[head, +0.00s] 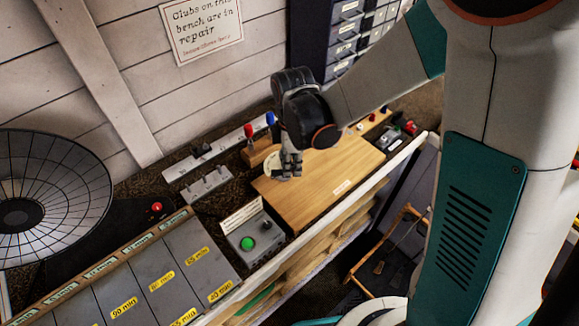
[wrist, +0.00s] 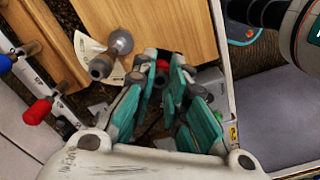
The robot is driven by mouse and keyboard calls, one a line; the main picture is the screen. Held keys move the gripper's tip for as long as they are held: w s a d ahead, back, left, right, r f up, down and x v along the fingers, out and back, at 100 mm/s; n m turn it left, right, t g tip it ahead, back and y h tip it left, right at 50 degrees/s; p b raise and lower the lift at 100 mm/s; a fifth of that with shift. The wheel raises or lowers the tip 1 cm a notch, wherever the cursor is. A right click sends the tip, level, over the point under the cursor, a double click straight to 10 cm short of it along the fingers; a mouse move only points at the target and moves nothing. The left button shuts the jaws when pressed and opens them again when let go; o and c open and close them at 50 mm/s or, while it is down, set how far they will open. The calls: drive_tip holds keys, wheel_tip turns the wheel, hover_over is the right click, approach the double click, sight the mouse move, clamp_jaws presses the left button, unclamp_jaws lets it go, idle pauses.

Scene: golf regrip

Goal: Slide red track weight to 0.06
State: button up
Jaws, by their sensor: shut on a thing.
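My gripper (head: 290,170) points down over the bench at the near left end of the wooden board. In the wrist view its teal fingers (wrist: 165,85) are close together, around something dark that they mostly hide. A small red patch (wrist: 163,65) shows between the fingertips and looks like the red track weight. Its track and any 0.06 mark are hidden or too small to read. A separate red knob (head: 248,130) stands beside a blue knob (head: 270,118); the red knob also shows at the left of the wrist view (wrist: 37,110), apart from my fingers.
A pale fan-shaped plate with a grey knobbed lever (wrist: 118,45) is close to my fingers. The wooden board (head: 325,180) lies right of my gripper. A grey box with a green button (head: 248,243) stands nearer.

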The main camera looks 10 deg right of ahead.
drive_tip(key=shift+s+d+f, duration=0.15)
drive_tip(key=shift+d, duration=0.55)
drive_tip(key=o, duration=0.8)
drive_tip(key=shift+s, duration=0.1)
drive_tip(key=shift+w, duration=0.25)
wheel_tip(320, 180, up, 12)
drive_tip(key=s+d+f+m+t+b, duration=0.2)
drive_tip(key=s+d+f+m+b, duration=0.1)
drive_tip(key=s+d+m+b, duration=0.1)
drive_tip(key=s+d+f+m+t+b, duration=0.2)
drive_tip(key=s+d+f+m+b, duration=0.1)
drive_tip(key=m+b, duration=0.4)
drive_tip(key=s+d+f+m+t+b, duration=0.3)
drive_tip(key=s+d+m+b, duration=0.2)
drive_tip(key=s+m, duration=0.1)
drive_tip(key=shift+d+f+m, duration=0.1)
drive_tip(key=shift+f+m, duration=0.05)
drive_tip(key=shift+m, duration=0.25)
